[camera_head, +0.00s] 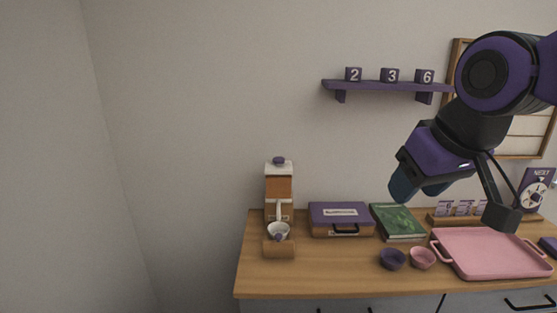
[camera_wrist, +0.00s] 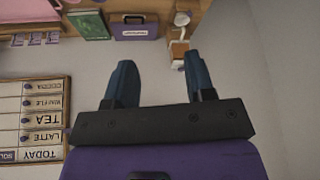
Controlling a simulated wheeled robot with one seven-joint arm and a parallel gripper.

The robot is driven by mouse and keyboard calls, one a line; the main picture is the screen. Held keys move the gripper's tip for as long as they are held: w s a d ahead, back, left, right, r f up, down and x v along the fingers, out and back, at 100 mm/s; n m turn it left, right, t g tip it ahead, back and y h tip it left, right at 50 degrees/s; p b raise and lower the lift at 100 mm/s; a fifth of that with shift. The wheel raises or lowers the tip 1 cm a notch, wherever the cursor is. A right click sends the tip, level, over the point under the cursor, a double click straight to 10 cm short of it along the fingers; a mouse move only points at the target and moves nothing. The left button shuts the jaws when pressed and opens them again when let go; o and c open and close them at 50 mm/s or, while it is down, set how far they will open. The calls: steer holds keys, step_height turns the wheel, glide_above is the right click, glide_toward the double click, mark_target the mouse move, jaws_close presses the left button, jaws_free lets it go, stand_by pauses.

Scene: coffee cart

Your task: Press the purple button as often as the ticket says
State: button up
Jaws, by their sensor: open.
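A brown and white coffee machine (camera_head: 279,188) stands at the left end of the wooden counter, with a purple knob (camera_head: 279,160) on top. The machine also shows in the wrist view (camera_wrist: 179,48). Several small purple and white cards (camera_head: 463,208) stand in a wooden rail at the right; I cannot read them or tell which is the ticket. My gripper (camera_head: 418,192) is open and empty, in the air above the counter, right of the machine; its blue fingers show in the wrist view (camera_wrist: 158,65).
A purple case (camera_head: 340,214), a green book (camera_head: 397,220), a purple bowl (camera_head: 392,259), a pink bowl (camera_head: 422,257) and a pink tray (camera_head: 490,275) occupy the counter (camera_head: 330,275). A wall shelf (camera_head: 372,86) carries blocks 2, 3, 6. A menu board (camera_wrist: 38,118) hangs nearby.

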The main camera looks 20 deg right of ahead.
jaws_close()
stand_by(1.5)
